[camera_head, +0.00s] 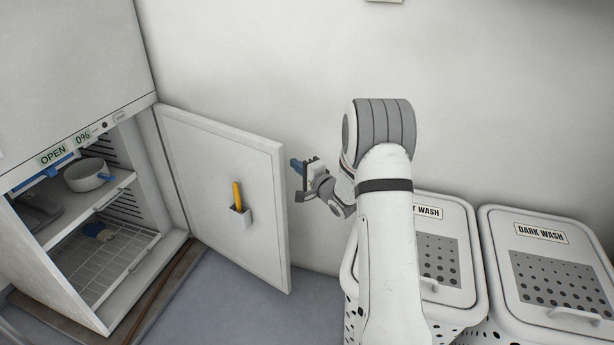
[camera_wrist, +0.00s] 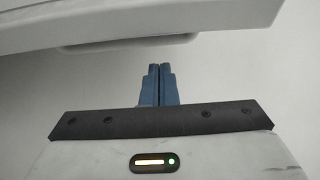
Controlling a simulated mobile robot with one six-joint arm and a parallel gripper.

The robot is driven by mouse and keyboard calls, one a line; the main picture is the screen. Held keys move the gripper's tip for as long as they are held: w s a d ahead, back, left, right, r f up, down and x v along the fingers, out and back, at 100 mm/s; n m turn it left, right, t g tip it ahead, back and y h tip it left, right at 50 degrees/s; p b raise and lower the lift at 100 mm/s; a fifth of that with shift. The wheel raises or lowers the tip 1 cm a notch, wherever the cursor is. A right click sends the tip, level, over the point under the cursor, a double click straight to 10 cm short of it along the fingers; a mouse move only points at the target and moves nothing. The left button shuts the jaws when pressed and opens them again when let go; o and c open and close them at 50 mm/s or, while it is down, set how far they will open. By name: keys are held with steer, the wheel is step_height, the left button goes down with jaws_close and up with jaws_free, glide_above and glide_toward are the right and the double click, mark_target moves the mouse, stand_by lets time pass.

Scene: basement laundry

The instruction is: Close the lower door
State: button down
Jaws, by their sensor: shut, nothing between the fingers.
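The lower door (camera_head: 205,165) of the white cabinet stands wide open, swung out to the right, with its inner face showing. The display above the opening reads OPEN and 0%. My gripper (camera_head: 295,166) is just right of the door's free edge, near its upper part. In the wrist view my gripper (camera_wrist: 158,70) has its two blue fingers together with nothing between them. A white panel with a raised strip (camera_wrist: 128,43), probably the door, crosses the top of that view, close to the fingertips. I cannot tell whether they touch.
A holder with an orange-handled item (camera_head: 238,205) is on the door's inner face. Inside the cabinet are wire shelves (camera_head: 105,255) and a white pot (camera_head: 87,175). Two lidded hampers stand right, one labelled DARK WASH (camera_head: 550,262). Grey floor (camera_head: 240,285) lies below the door.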

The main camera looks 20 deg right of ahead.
steer(key=shift+s+a+b, duration=0.35)
steer(key=shift+s+a, duration=0.9)
